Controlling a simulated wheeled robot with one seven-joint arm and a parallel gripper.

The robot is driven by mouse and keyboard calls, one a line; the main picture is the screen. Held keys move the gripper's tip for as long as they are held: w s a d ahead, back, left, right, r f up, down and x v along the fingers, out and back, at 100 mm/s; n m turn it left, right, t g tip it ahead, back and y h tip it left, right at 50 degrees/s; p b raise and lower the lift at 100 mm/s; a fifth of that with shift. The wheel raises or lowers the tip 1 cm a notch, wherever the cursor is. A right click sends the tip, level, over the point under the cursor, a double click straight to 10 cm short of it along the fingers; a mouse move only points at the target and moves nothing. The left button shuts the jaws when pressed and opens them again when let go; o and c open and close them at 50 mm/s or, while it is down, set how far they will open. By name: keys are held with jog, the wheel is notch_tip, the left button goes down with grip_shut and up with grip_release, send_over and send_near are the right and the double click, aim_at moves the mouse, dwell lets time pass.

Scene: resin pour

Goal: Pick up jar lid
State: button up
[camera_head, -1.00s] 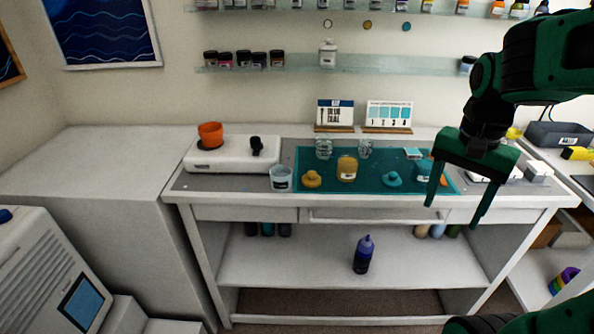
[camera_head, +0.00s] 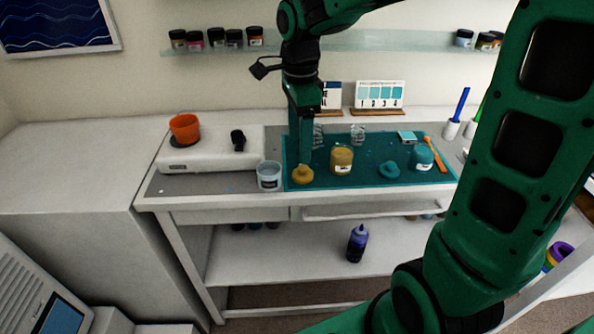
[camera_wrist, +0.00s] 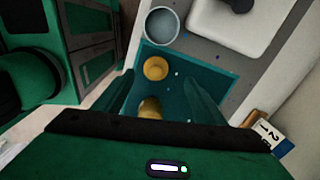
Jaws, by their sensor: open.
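A yellow lid with a knob (camera_head: 302,175) lies on the teal mat (camera_head: 330,180) near its left front corner. It also shows in the wrist view (camera_wrist: 155,68). My gripper (camera_head: 305,158) points down just above and behind this lid, its fingers overlapping in line. In the wrist view my gripper (camera_wrist: 160,88) has its fingers spread with nothing held between them. A yellow jar (camera_head: 342,160) stands right of the lid and shows partly in the wrist view (camera_wrist: 150,107). A teal lid (camera_head: 389,170) lies farther right, beside a teal jar (camera_head: 423,158).
A clear cup (camera_head: 269,176) stands just left of the yellow lid. Glass jars (camera_head: 357,134) stand behind, one partly hidden by my gripper. A white device (camera_head: 210,152) with an orange pot (camera_head: 185,128) is at left. An orange stick (camera_head: 434,155) lies by the teal jar.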

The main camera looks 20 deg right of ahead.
aim_at(303, 167)
notch_tip(303, 167, down, 2)
jog(key=shift+d+f, duration=0.15)
jog(key=shift+f, duration=0.1)
jog(key=f, duration=0.2)
jog(key=s+f, duration=0.1)
jog(key=f, duration=0.1)
jog(key=shift+d, duration=0.3)
jog(key=shift+w+f, duration=0.15)
jog(key=shift+f, duration=0.45)
jog(key=shift+c, duration=0.3)
jog(key=c, duration=1)
